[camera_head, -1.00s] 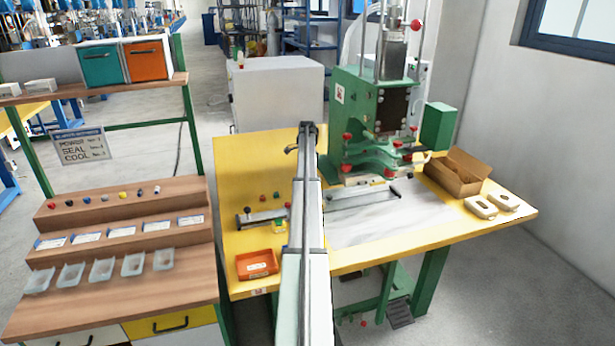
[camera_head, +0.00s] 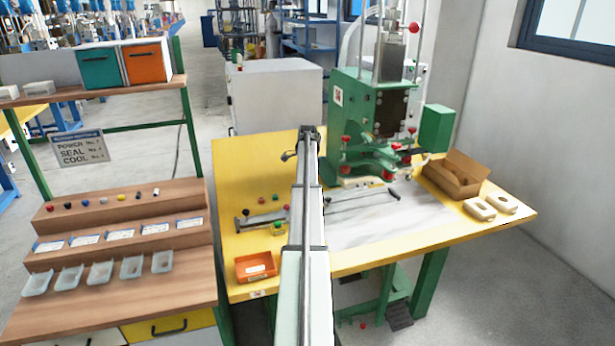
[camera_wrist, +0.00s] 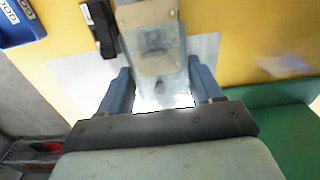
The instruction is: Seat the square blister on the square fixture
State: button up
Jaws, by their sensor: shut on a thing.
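My gripper (camera_wrist: 165,92) shows in the wrist view with its two blue-grey fingers on either side of a clear blister (camera_wrist: 158,78). It is shut on this blister. A tan block (camera_wrist: 145,18) with a dark mark shows at the blister's far end, partly seen through the clear plastic. I cannot tell whether it is the square fixture, or whether the blister touches it. In the head view my arm hides the gripper and the held blister. Several other clear blisters (camera_head: 101,273) lie in a row on the wooden stand at left.
The green press (camera_head: 375,120) stands at the back of the yellow table (camera_head: 240,170). An orange tray (camera_head: 255,267) lies left of my arm. A cardboard box (camera_head: 455,175) and two cream blocks (camera_head: 478,208) sit at right. A dark clip-like part (camera_wrist: 100,28) is left of the blister.

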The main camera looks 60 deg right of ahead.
jog(key=shift+s+a+f, duration=0.15)
jog(key=shift+s+a, duration=0.1)
jog(key=shift+a, duration=0.3)
jog(key=shift+f, duration=1.65)
jog(key=shift+f, duration=1.4)
dwell(0.3)
jog(key=o, duration=0.9)
jog(key=c, duration=0.4)
jog(key=shift+r, duration=0.15)
jog(key=shift+r, duration=3.35)
